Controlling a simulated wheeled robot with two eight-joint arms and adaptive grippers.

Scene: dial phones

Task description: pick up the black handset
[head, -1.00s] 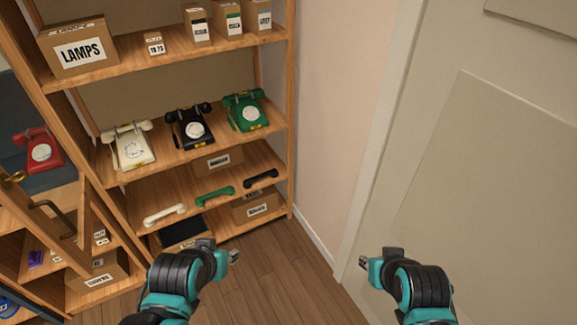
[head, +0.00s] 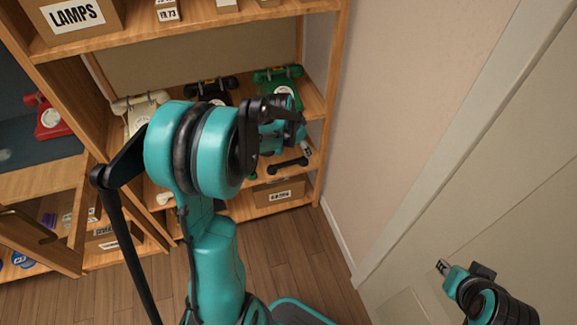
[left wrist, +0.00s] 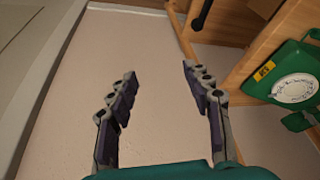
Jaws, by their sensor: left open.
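The loose black handset (head: 288,165) lies on the lower shelf in the head view, below the green phone (head: 284,93). A dark bar at the top of the left wrist view (left wrist: 203,14) looks like this handset. My left gripper (head: 302,145) is just in front of the shelf, close to the handset in the picture, and my left arm hides part of the shelf. In the left wrist view its fingers (left wrist: 158,88) are open with nothing between them. My right gripper (head: 442,267) is at the lower right, far from the shelf; its jaw state is unclear.
A black phone (head: 216,92) and a cream phone (head: 138,110) stand left of the green one, partly behind my left arm. A cream handset (head: 165,197) shows on the lower shelf. The wall and a white door (head: 480,180) bound the right side. Wooden floor lies below.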

